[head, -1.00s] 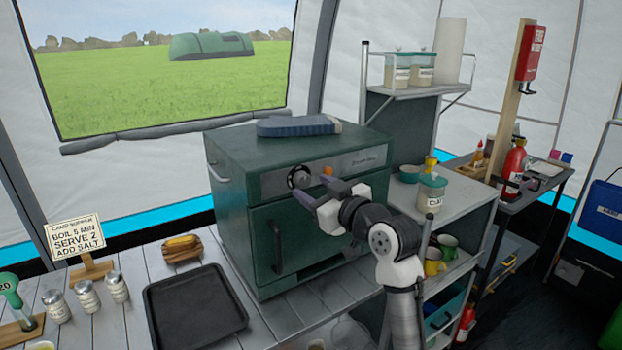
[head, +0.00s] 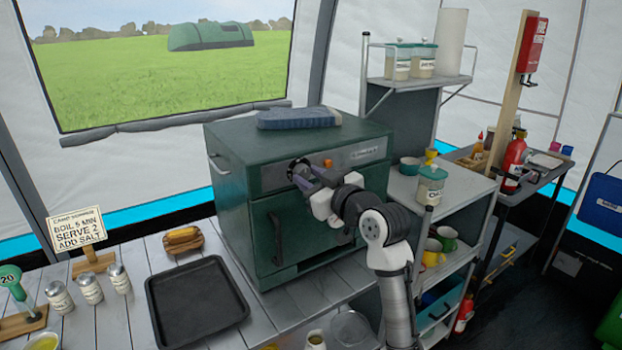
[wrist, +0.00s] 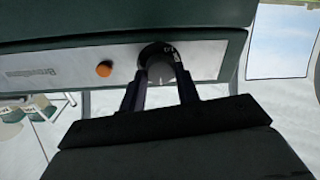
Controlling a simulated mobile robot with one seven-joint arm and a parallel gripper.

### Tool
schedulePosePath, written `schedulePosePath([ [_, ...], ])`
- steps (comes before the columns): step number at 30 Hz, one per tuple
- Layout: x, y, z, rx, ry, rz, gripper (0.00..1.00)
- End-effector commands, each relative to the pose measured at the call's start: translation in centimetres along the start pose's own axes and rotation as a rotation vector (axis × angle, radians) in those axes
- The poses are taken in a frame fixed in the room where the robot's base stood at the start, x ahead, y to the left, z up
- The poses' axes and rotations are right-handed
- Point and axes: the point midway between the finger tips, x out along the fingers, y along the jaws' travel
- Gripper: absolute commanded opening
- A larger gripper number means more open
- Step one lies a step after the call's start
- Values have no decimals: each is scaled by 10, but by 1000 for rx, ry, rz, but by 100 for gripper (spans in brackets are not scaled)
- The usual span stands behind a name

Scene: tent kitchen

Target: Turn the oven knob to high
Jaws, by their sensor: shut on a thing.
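The green oven (head: 235,225) stands on the grey slatted table. Its round dark knob (head: 297,166) sits at the left of the pale control strip, beside an orange button or light (head: 327,163). My gripper (head: 302,178) is at the oven front with its fingers on the knob. In the wrist view, the two fingers of my gripper (wrist: 161,85) are shut around the knob's grey grip (wrist: 160,70), one on each side. The black dial behind it (wrist: 150,50) has small white markings too small to read.
A black tray (head: 195,300) lies on the table in front. A shelf unit (head: 455,200) with jars and mugs stands close at the right of my arm.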

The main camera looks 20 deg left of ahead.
Motion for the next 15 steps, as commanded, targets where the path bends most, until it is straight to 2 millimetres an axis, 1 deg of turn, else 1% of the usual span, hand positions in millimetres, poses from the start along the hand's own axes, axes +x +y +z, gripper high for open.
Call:
schedulePosePath([
  [8, 0, -1, 3, -81, -4, -1, 9],
  [15, 0, -1, 5, -260, -13, -2, 9],
])
